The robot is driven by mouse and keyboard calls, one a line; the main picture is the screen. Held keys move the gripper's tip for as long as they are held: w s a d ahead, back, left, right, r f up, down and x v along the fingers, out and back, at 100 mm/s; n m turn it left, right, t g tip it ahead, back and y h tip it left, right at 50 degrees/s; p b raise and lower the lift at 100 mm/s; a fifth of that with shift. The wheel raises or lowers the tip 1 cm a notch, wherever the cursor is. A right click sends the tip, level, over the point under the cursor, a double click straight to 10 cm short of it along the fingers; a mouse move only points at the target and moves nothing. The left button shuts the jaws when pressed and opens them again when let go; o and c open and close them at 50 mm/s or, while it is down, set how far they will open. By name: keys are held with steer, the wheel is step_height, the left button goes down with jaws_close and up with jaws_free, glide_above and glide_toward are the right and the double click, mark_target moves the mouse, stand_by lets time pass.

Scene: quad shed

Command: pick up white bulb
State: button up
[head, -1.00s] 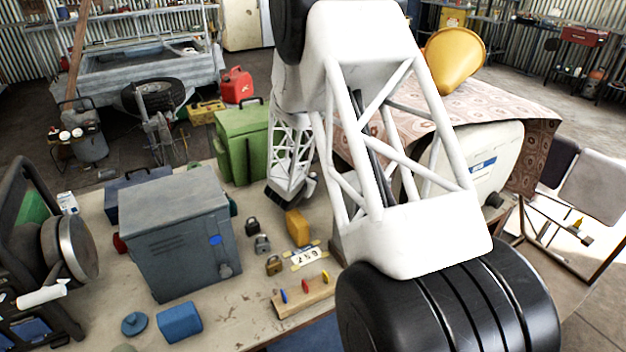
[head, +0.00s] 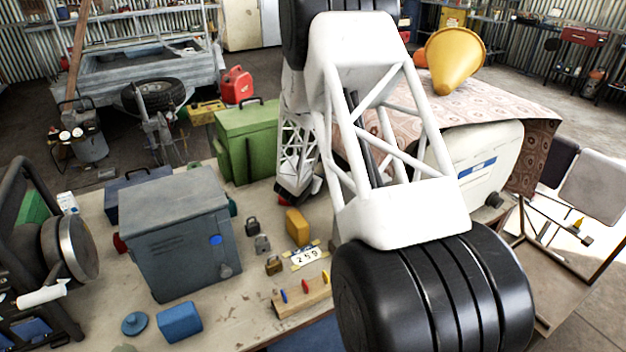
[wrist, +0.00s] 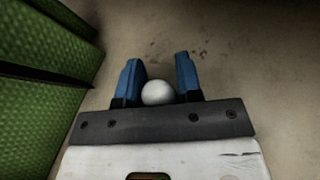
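The white bulb (wrist: 158,93) shows in the wrist view as a round white ball on the bench top. It sits between the two blue fingers of my gripper (wrist: 158,80), close to the gripper's dark base bar. The fingers stand apart, with a gap visible on both sides of the bulb near the tips. Part of the bulb's lower side is hidden behind the bar. In the head view the bulb is hidden behind my arm, and the fingertips are not clear.
A green metal box (head: 245,140) stands close to the left of my gripper, and its ribbed side (wrist: 45,110) fills the left of the wrist view. A grey cabinet (head: 185,240), padlocks and a yellow block (head: 297,226) are nearer. The bench beyond the fingertips is bare.

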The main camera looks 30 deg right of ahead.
stand_by(0.4)
steer(key=c, duration=0.4)
steer(key=shift+r, duration=0.2)
steer(key=shift+s+a+r, duration=0.15)
steer(key=shift+r, duration=0.3)
step_height(320, 180, up, 11)
steer(key=s+a, duration=1.2)
steer(key=a, duration=0.3)
steer(key=shift+s+f, duration=0.25)
steer(key=shift+f, duration=0.1)
